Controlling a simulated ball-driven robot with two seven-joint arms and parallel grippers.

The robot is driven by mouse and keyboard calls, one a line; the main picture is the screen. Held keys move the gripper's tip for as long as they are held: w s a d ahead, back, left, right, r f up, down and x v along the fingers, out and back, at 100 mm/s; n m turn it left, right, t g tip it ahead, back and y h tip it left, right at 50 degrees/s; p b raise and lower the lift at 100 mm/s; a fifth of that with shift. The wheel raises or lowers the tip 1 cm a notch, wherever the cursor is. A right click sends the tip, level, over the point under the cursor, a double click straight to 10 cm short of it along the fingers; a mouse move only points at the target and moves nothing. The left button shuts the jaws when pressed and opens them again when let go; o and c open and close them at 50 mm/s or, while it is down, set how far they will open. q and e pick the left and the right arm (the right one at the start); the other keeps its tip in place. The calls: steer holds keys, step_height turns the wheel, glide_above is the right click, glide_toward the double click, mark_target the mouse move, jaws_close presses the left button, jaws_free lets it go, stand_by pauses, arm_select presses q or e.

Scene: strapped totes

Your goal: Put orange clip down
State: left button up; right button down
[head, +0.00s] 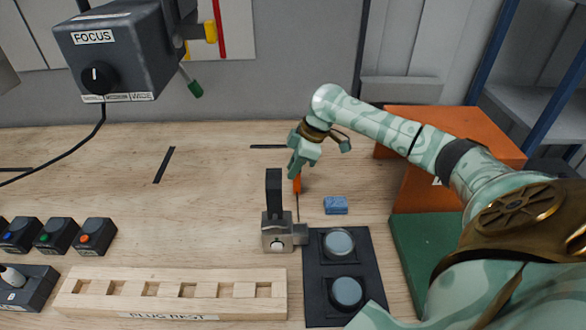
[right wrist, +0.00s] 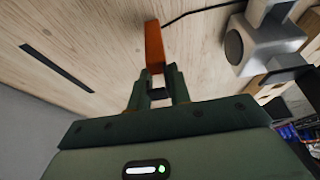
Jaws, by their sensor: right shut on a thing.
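The orange clip (head: 297,184) is in my right gripper (head: 294,170), just behind and right of the grey clamp block with a black upright handle. In the right wrist view, the orange clip (right wrist: 154,47) sticks out from between the fingertips of my right gripper (right wrist: 158,80), which is shut on it. The clip is close to the wooden table top; I cannot tell whether it touches. My left gripper is not in view.
The clamp block (head: 277,230) stands close in front of the clip. A blue block (head: 336,205) lies to its right, near a black pad (head: 316,288) with two round discs. A wooden plug rest (head: 170,303) is at the front. The table left of the gripper is mostly clear.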

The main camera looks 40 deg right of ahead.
steer(key=shift+f, duration=0.6)
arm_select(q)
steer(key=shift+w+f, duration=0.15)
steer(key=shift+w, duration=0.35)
arm_select(e)
steer(key=shift+s+r, duration=0.1)
steer(key=c, duration=1.3)
jaws_free()
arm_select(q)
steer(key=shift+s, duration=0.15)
arm_select(e)
steer(key=shift+d+r, duration=0.1)
steer(key=shift+r, duration=0.2)
arm_select(q)
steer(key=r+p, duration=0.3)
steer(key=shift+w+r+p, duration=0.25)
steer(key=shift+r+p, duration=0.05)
steer(key=shift+p, duration=0.05)
arm_select(e)
steer(key=v, duration=1.1)
steer(key=shift+s+r, duration=0.2)
